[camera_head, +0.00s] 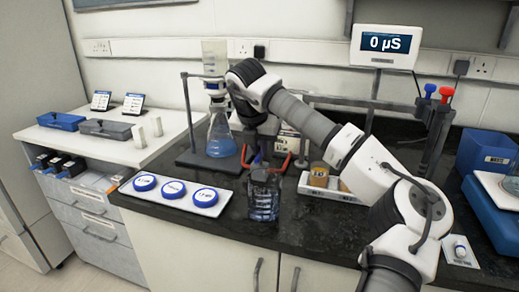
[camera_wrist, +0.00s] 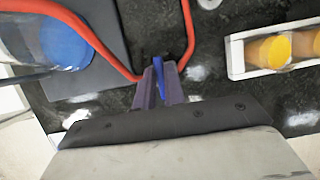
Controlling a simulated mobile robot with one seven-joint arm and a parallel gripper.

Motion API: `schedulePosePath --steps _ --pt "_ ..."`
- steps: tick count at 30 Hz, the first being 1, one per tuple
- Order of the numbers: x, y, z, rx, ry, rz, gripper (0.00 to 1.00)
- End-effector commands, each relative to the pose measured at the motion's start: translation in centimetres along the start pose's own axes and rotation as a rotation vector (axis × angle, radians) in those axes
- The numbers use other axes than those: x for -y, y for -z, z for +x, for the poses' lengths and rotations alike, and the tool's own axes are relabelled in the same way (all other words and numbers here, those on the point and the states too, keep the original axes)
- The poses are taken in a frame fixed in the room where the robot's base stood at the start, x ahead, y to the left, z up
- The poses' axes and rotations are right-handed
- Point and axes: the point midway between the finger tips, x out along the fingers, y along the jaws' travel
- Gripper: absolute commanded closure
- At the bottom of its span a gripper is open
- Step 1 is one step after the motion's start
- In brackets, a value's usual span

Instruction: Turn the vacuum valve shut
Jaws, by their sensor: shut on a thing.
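The vacuum valve shows as a narrow blue handle (camera_wrist: 158,70) in the wrist view, where red tubing (camera_wrist: 190,30) meets from both sides. My gripper (camera_wrist: 160,88) is shut on the blue handle, with one finger on each side of it. The valve's body is mostly hidden by the fingers. In the head view my gripper (camera_head: 260,153) points down at the bench beside the red tubing (camera_head: 282,164), behind a clear container. The handle's exact angle is hard to tell.
A flask with blue liquid (camera_head: 221,139) stands under a filter funnel (camera_head: 214,60) left of my gripper. A clear container (camera_head: 264,198) stands in front. A white tray with orange-topped jars (camera_head: 319,172) is at right. Blue discs (camera_head: 173,189) lie on a white tray at left.

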Motion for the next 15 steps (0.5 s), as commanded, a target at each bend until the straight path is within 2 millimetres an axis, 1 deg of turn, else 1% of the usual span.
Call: schedulePosePath --steps 9,10,14,15 --pt "0.03 0.01 -0.02 -0.001 0.001 0.002 1.00" --pt "0.04 0.01 -0.02 -0.001 0.001 0.002 0.85" --pt "0.03 0.00 -0.02 -0.001 0.001 0.002 0.68" --pt "0.02 0.00 -0.02 -0.001 0.001 0.001 0.67"
